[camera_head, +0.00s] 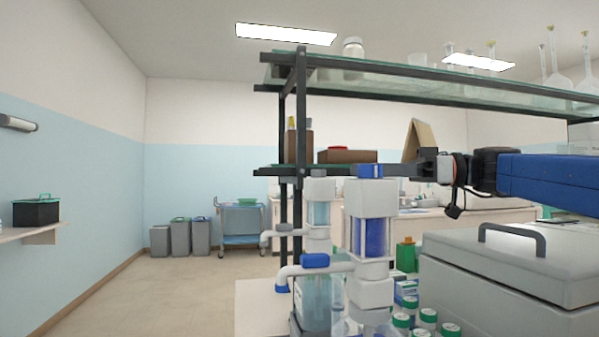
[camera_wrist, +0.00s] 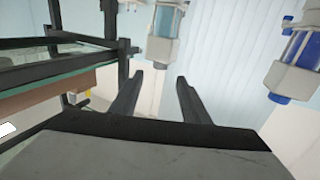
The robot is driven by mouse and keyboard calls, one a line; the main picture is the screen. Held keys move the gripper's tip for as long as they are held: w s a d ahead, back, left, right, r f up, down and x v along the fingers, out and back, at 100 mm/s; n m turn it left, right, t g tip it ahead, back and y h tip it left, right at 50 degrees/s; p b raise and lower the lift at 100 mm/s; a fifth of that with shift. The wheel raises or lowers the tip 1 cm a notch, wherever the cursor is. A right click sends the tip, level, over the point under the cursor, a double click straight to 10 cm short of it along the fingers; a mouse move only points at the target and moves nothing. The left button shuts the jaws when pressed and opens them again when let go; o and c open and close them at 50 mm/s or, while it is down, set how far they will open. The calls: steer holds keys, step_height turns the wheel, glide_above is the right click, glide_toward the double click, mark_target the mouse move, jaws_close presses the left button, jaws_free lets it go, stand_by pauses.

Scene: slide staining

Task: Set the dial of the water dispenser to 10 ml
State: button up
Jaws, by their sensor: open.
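Two bottle-top dispensers stand side by side in the head view. The nearer one (camera_head: 371,237) has dark blue liquid and a blue top cap (camera_head: 370,171); the one behind it (camera_head: 318,214) has a pale blue cylinder. Which is the water dispenser, and any dial reading, I cannot make out. In the wrist view, the pale dispenser (camera_wrist: 167,22) is at the top and the dark blue one (camera_wrist: 299,50) at the upper right. My gripper (camera_wrist: 160,78) is open with nothing between its fingers. In the head view, my wrist is at the dispensers' right, near cap height.
A dark-framed shelf rack (camera_head: 300,120) stands behind the dispensers, with a brown box (camera_head: 347,156) on its lower shelf. A grey lidded box (camera_head: 510,262) stands at the right. Several capped bottles are crowded below. Open floor lies to the left.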

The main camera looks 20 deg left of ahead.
mark_target(319, 174)
steer(key=a, duration=0.4)
steer(key=s+a, duration=0.1)
steer(key=a, duration=0.4)
steer(key=s+a, duration=0.1)
steer(key=a, duration=0.3)
steer(key=shift+s+a, duration=0.1)
steer(key=shift+a, duration=0.15)
steer(key=shift+c, duration=0.7)
steer(key=c, duration=0.9)
